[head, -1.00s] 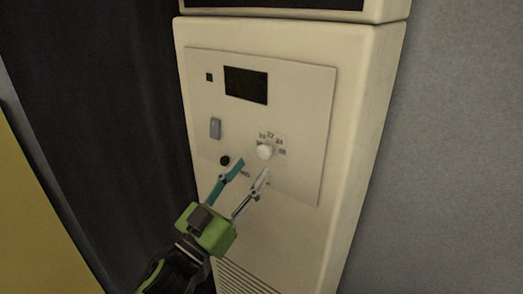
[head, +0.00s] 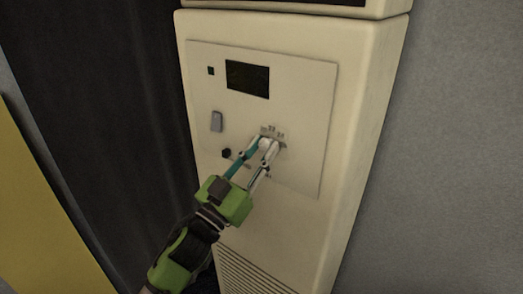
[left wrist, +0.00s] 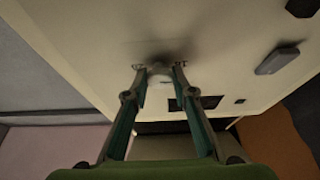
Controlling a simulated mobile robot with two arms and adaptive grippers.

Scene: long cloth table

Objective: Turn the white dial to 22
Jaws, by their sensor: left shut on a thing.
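The white dial (head: 266,145) is a small round knob on the control panel of a tall cream cabinet (head: 345,150). Small number marks show above and beside it, too small to read surely; the gripper hides part of the dial. My left gripper (head: 262,149) reaches up from below, with its two fingers on either side of the dial, shut on it. In the left wrist view the dial (left wrist: 160,73) sits between the two fingertips (left wrist: 158,70). My right gripper is not in view.
The panel also holds a dark display (head: 248,78), a grey switch (head: 217,121) and a small black knob (head: 227,153). A dark curtain-like surface (head: 100,100) is on the left, a yellow surface (head: 35,220) at lower left, and a grey wall (head: 460,150) on the right.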

